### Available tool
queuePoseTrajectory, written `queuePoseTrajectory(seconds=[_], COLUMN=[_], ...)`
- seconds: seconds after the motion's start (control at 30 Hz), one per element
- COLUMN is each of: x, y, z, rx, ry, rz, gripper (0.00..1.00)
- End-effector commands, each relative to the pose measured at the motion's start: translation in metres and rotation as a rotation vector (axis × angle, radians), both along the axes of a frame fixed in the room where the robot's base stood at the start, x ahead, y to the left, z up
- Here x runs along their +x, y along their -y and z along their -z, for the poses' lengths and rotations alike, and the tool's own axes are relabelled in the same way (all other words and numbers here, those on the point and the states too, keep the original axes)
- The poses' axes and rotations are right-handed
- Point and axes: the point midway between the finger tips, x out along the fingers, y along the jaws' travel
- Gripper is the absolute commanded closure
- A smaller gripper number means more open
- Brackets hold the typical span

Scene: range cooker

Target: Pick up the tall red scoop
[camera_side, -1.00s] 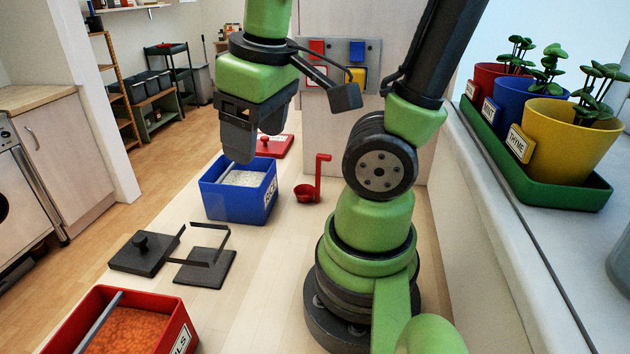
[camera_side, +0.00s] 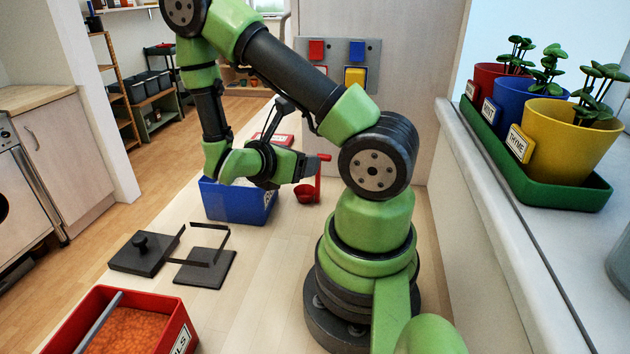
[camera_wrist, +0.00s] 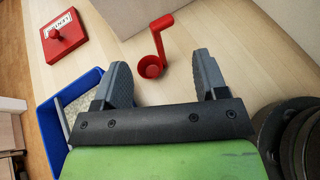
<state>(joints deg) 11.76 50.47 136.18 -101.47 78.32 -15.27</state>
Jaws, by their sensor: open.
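The tall red scoop (camera_side: 306,192) has a round red bowl and an upright handle with a short bend at the top. It stands on the wooden counter, right of the blue bin. In the wrist view the scoop (camera_wrist: 152,66) lies ahead of my gripper (camera_wrist: 165,78), roughly between the lines of its two spread fingers. My gripper is open and empty. In the side view my gripper (camera_side: 312,167) points right, close to the scoop's handle. I cannot tell from there whether it touches it.
The blue bin (camera_side: 222,205) with white contents stands left of the scoop. A red lid (camera_wrist: 63,36) lies behind it. A wall panel (camera_side: 362,52) holds colored blocks.

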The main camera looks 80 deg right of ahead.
Motion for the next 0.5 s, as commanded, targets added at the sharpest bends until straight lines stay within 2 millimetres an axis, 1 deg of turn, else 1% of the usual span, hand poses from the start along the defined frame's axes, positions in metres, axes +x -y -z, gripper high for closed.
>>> queuePoseTrajectory(seconds=[0.03,0.13,0.37,0.5], x=[-0.005,-0.01,-0.017,-0.025], y=[0.007,0.018,0.032,0.047], z=[0.003,0.009,0.017,0.029], rx=[0.002,0.002,0.002,0.004], ry=[-0.004,-0.002,0.002,0.0], rz=[0.007,0.009,0.006,0.01], gripper=[0.34,0.34,0.34,0.34])
